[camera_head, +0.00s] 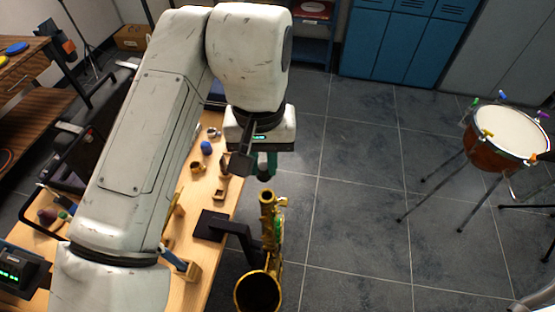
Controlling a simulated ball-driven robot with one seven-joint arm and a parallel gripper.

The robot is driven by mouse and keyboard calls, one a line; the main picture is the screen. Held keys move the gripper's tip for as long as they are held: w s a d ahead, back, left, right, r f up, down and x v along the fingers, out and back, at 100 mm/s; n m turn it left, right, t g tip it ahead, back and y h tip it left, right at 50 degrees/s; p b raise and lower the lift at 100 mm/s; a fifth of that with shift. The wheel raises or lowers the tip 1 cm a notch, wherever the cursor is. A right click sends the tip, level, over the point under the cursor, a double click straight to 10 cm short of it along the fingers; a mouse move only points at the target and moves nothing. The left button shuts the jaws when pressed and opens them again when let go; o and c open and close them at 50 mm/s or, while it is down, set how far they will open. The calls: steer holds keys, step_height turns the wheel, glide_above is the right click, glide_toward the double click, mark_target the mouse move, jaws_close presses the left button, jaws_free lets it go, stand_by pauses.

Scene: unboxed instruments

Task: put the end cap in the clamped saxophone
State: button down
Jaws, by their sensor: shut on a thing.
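The gold saxophone (268,215) stands upright at the table's right edge, with its open top tube end facing up and its wide bell (258,292) at the bottom of the view. A black clamp (240,230) reaches to it from the table. My gripper (263,168) points down above the saxophone's top end, a little short of it in the picture. It is shut on a small dark piece, seemingly the end cap (264,177), which is largely hidden between the fingers. A gap shows between this piece and the tube.
The wooden table (222,207) holds several small items, among them a blue ball-like piece (206,148) and small wooden blocks. A drum (507,133) on thin legs stands at right. The tiled floor (355,200) between is clear. Blue lockers (400,45) stand behind.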

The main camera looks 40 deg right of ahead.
mark_target(265, 175)
steer(key=shift+s, duration=0.15)
steer(key=shift+f, duration=0.15)
step_height(265, 175, down, 4)
steer(key=b, duration=0.4)
steer(key=shift+f+b, duration=0.25)
steer(key=shift+b, duration=0.05)
steer(key=shift+p, duration=0.45)
stand_by(0.5)
steer(key=shift+f+b, duration=0.45)
steer(key=shift+f, duration=0.8)
stand_by(2.0)
stand_by(0.4)
steer(key=c, duration=0.9)
jaws_free()
steer(key=shift+c, duration=0.2)
